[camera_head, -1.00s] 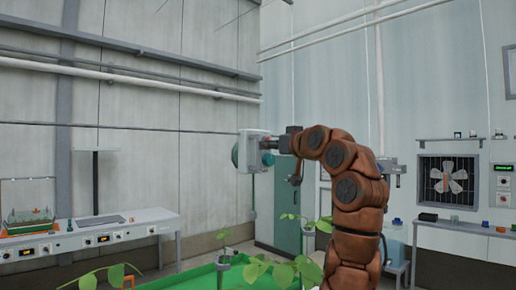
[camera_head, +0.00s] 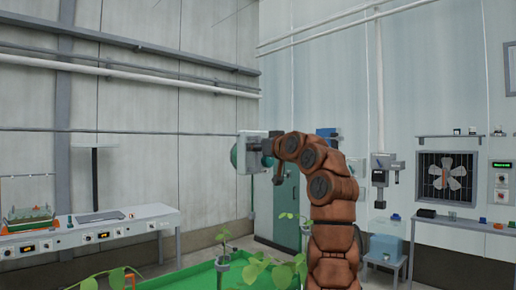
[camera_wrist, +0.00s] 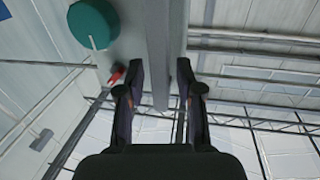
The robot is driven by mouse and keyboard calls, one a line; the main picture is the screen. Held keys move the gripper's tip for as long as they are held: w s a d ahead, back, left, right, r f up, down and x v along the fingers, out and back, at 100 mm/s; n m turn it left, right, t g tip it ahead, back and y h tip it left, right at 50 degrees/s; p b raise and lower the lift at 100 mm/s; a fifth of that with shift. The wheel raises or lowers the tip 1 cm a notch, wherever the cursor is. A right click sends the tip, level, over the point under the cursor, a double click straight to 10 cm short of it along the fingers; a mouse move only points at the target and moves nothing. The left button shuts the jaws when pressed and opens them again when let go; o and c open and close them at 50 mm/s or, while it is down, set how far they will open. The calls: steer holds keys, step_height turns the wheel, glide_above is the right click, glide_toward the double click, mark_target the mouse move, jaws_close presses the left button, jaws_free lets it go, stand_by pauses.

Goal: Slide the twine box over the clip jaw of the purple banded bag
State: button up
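I cannot make out a twine box or a purple banded bag with a clip jaw in either view. My gripper (camera_wrist: 160,68) shows two dark fingers standing apart, open, in the wrist view. A grey upright bar lies between or beyond the fingertips; I cannot tell whether they touch it. In the head view my gripper (camera_head: 266,148) is beside a pale grey box (camera_head: 250,143) with a green round part. A green disc (camera_wrist: 93,24) and a small red piece (camera_wrist: 117,75) show left of the fingers in the wrist view.
A green cabinet (camera_head: 287,212) stands behind my arm. Leafy plants (camera_head: 262,268) and a green tray (camera_head: 190,280) are in front. A bench (camera_head: 160,222) with instruments is at the left. A wall device (camera_head: 382,165), blue container (camera_head: 385,248) and fan (camera_head: 447,178) are at the right.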

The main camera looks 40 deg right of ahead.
jaws_close()
stand_by(0.5)
